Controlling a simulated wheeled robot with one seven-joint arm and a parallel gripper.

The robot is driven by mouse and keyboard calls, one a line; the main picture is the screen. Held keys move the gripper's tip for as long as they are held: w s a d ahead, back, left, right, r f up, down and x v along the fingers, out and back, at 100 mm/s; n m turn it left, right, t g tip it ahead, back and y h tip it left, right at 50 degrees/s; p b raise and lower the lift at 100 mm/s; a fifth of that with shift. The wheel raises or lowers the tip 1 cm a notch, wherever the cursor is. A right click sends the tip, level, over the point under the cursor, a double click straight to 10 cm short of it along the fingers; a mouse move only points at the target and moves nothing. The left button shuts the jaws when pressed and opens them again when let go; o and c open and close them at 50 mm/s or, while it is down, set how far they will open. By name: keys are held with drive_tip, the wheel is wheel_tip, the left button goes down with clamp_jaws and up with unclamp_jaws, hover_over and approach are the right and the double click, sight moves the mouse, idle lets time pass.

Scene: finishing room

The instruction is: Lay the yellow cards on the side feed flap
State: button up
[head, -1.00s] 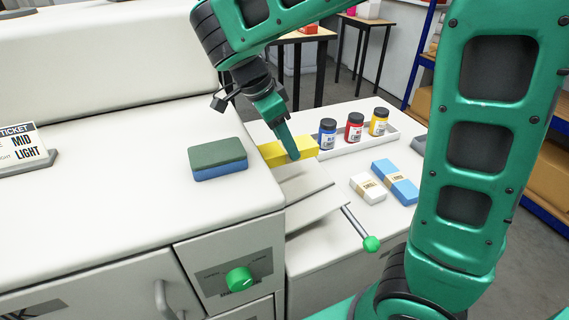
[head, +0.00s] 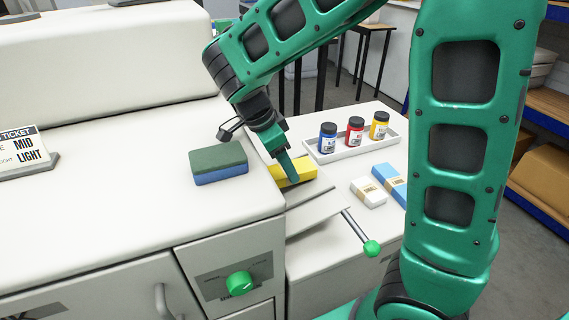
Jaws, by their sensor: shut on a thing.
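The yellow cards (head: 302,169) are a small yellow block in the head view, right of the machine's white top. My gripper (head: 293,178) points down and is shut on them; my green finger covers part of their front face. The side feed flap (head: 312,207) is a grey sloping plate on the machine's right side, just below and in front of the cards. I cannot tell whether the cards touch the flap.
A blue and green block (head: 219,165) lies on the machine top. A white tray (head: 349,148) with blue, red and yellow bottles stands behind the cards. A white pack (head: 368,192) and a blue pack (head: 391,182) lie to the right. A green-knobbed lever (head: 372,248) sticks out by the flap.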

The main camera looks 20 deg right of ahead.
drive_tip(key=shift+s+f, duration=0.1)
drive_tip(key=shift+f, duration=0.1)
drive_tip(key=shift+s+f, duration=0.2)
drive_tip(key=shift+f, duration=0.1)
drive_tip(key=o, duration=1.3)
drive_tip(key=shift+d, duration=0.1)
drive_tip(key=shift+w+r, duration=0.2)
drive_tip(key=shift+r, duration=0.2)
drive_tip(key=v, duration=1.2)
drive_tip(key=shift+r, duration=0.25)
